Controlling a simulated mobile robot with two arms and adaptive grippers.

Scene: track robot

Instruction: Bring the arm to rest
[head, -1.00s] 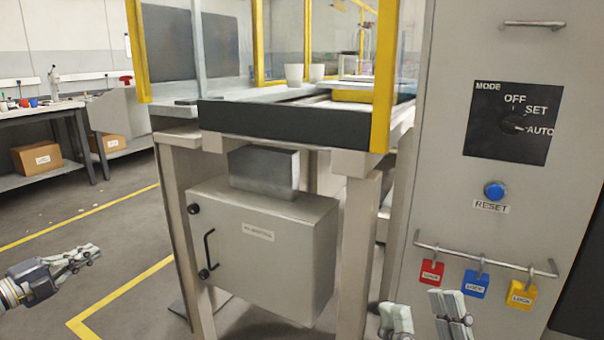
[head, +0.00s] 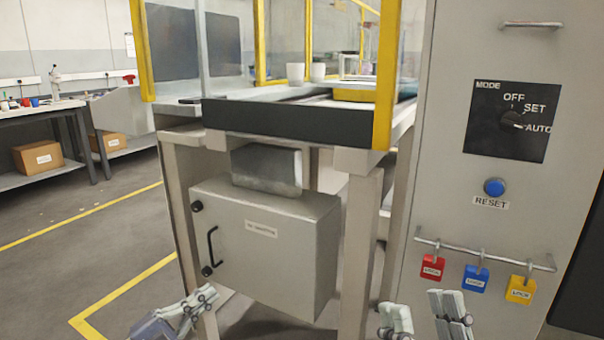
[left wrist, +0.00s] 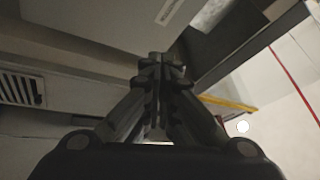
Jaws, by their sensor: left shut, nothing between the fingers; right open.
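My left gripper (head: 200,300) is at the bottom of the head view, in front of the lower left part of the grey cabinet under the workstation. Its fingers are shut with nothing between them. In the left wrist view its closed fingers (left wrist: 160,75) point up the middle of the picture, with grey panels beyond. My right gripper (head: 425,318) is at the bottom right of the head view, below and left of the padlocks. Its two fingers are apart and empty.
The grey cabinet (head: 270,250) with a black handle sits under the workstation table (head: 290,127). To the right stands a control panel with a mode knob (head: 512,120), a blue reset button (head: 494,187) and red, blue and yellow padlocks (head: 475,279). Open floor lies at left.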

